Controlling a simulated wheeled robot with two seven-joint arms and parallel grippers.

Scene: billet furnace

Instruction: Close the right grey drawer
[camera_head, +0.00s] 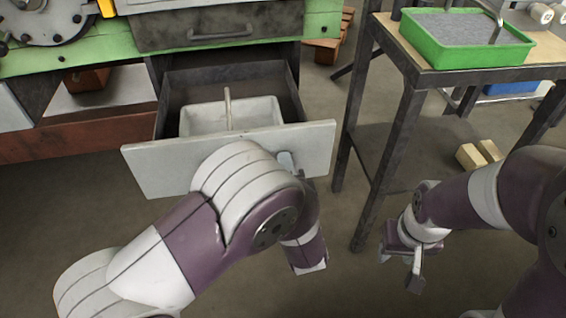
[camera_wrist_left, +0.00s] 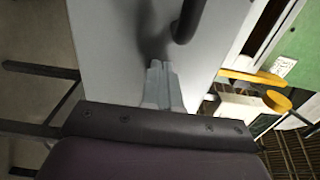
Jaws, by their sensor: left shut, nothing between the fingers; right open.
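The grey drawer is pulled out under the green bench, its pale front panel (camera_head: 160,168) facing me. A white tray (camera_head: 262,112) with an upright pale handle lies inside it. My left gripper (camera_head: 287,160) is shut and empty at the right half of the front panel; my left arm hides part of the panel. In the left wrist view the shut fingers (camera_wrist_left: 163,75) point at the panel (camera_wrist_left: 105,45), close to a dark curved handle (camera_wrist_left: 187,25). I cannot tell whether they touch. My right gripper (camera_head: 410,268) is open and empty, low at the right, away from the drawer.
A dark closed drawer (camera_head: 170,32) sits above the open one. A metal-legged table (camera_head: 470,75) stands close on the right with a green tray (camera_head: 450,55) on it. Wooden blocks (camera_head: 478,154) lie below it. Free floor lies in front of the drawer.

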